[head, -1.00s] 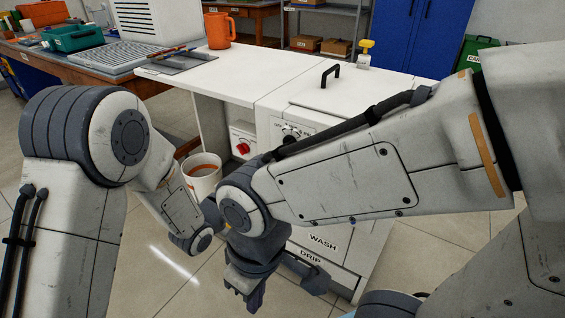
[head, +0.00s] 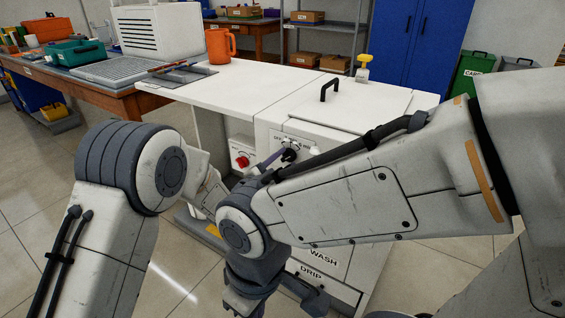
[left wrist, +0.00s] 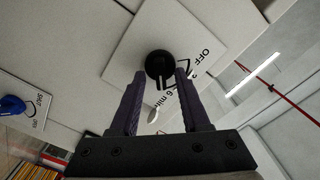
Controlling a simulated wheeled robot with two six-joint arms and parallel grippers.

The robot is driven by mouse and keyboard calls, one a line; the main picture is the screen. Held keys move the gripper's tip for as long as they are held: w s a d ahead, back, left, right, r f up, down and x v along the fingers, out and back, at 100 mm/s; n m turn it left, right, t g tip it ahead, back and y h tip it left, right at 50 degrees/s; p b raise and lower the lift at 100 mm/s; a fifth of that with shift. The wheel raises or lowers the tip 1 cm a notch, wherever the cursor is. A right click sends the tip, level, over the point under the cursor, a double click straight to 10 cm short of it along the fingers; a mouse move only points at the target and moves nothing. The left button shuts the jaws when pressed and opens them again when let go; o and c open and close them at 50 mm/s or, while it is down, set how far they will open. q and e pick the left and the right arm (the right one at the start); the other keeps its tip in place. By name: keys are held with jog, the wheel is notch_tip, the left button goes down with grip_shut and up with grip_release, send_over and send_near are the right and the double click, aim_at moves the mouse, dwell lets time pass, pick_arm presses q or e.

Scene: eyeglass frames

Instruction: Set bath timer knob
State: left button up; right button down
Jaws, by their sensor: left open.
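The black timer knob (head: 289,155) is on a labelled plate on the white cabinet's front. In the left wrist view the knob (left wrist: 160,64) sits in front of a white plate (left wrist: 182,40) marked OFF and 6 min. My left gripper (left wrist: 160,75) is open, with one finger on each side of the knob; I cannot tell whether they touch it. In the head view, the left gripper (head: 277,156) reaches the plate, partly hidden behind my right arm. My right gripper (head: 247,302) hangs low at the bottom edge, its fingertips not clear.
A red knob (head: 242,161) is on a panel left of the timer. The white cabinet top (head: 270,85) has a black handle (head: 330,88), an orange mug (head: 220,46) and a yellow-topped bottle (head: 362,69). WASH and DRIP labels are below. My right arm crosses the cabinet front.

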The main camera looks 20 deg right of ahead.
pick_arm(q)
grip_shut()
jog(key=shift+a, duration=0.15)
jog(key=shift+n, duration=0.4)
jog(key=n, duration=0.4)
jog(key=shift+p, duration=0.3)
jog(key=n+p, duration=0.1)
jog(key=n, duration=0.3)
jog(key=shift+w+r, duration=0.1)
jog(key=shift+w, duration=0.05)
jog(key=n+p, duration=0.1)
jog(key=n, duration=0.4)
jog(key=shift+n, duration=0.4)
jog(key=shift+n+p, duration=0.9)
jog(key=shift+n, duration=1.3)
jog(key=shift+f, duration=0.2)
